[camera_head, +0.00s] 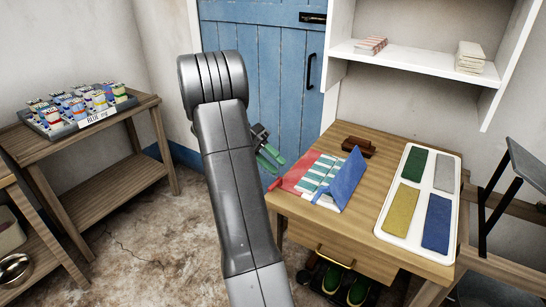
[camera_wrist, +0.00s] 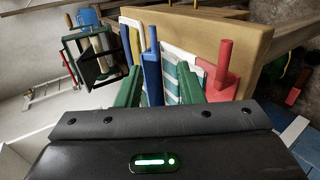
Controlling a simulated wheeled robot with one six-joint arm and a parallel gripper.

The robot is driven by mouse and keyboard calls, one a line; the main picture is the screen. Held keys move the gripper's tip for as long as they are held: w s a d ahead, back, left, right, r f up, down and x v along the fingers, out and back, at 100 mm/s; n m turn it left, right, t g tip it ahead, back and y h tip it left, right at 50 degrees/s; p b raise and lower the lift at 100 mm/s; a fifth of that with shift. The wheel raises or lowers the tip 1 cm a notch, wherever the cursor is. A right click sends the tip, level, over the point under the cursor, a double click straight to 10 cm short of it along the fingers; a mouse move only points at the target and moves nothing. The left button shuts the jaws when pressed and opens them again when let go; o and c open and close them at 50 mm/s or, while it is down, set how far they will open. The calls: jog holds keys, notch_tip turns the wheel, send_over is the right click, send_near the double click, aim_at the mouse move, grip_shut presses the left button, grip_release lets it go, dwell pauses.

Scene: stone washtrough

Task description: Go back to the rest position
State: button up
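My gripper (camera_head: 270,154) shows in the head view just right of my arm, which partly hides it. It is in the air beside the left edge of the wooden table (camera_head: 376,154). In the wrist view my gripper (camera_wrist: 158,72) has its two green fingers apart, with nothing held between them. The gripper appears clear of the holder.
A white tray (camera_head: 457,160) on the table holds green, grey, yellow and blue pieces. A brown wooden block (camera_head: 358,146) lies behind the holder. A side table (camera_head: 146,101) at left bears a rack of colourful packets (camera_head: 75,101). A blue door (camera_head: 270,75) is behind. Floor (camera_head: 160,235) between the tables is clear.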

jog(key=x, duration=1.3)
jog(key=shift+s+d+b, duration=0.25)
jog(key=shift+d+b, duration=0.05)
jog(key=shift+d, duration=0.05)
